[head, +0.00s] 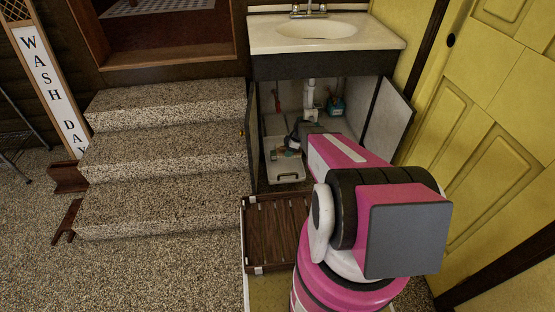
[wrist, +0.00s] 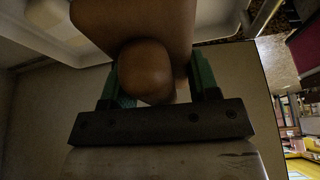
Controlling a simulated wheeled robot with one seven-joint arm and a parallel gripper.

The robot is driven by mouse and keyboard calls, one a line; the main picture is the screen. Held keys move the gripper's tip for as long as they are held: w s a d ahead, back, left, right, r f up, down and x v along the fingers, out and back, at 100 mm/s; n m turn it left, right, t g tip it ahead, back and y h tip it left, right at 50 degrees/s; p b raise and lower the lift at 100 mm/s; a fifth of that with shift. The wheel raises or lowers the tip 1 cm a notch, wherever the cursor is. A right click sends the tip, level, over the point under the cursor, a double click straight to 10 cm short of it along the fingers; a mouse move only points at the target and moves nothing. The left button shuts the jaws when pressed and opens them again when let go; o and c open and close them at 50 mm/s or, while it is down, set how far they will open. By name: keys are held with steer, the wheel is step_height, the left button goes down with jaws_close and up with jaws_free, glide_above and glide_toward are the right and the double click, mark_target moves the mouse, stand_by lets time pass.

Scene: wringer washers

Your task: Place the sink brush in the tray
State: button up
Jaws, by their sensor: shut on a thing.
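The white tray (head: 288,178) lies on the floor of the open cabinet under the sink. My gripper (head: 291,151) reaches into the cabinet and is over the tray's interior in the head view. In the wrist view, its green fingers (wrist: 157,82) are shut on a brown wooden thing with a rounded knob, which looks like the sink brush (wrist: 146,68). Its bristles are not clear. A pale tray edge (wrist: 55,28) shows beyond the brush. Whether the brush touches the tray, I cannot tell.
The cabinet doors (head: 390,117) stand open on both sides. A drain pipe (head: 310,95), a teal bottle (head: 337,105) and a red item (head: 278,95) are inside. A slatted wooden crate (head: 262,232) stands in front. Stone steps (head: 165,155) rise at left.

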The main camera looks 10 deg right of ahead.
mark_target(284, 152)
steer(key=shift+s+a+r+n, duration=0.25)
steer(key=shift+s+a+n, duration=0.25)
steer(key=shift+s+a, duration=0.5)
steer(key=shift+a+f, duration=0.2)
step_height(284, 152, down, 10)
steer(key=shift+r, duration=0.2)
steer(key=shift+f, duration=0.1)
steer(key=o, duration=0.8)
steer(key=shift+o, duration=0.2)
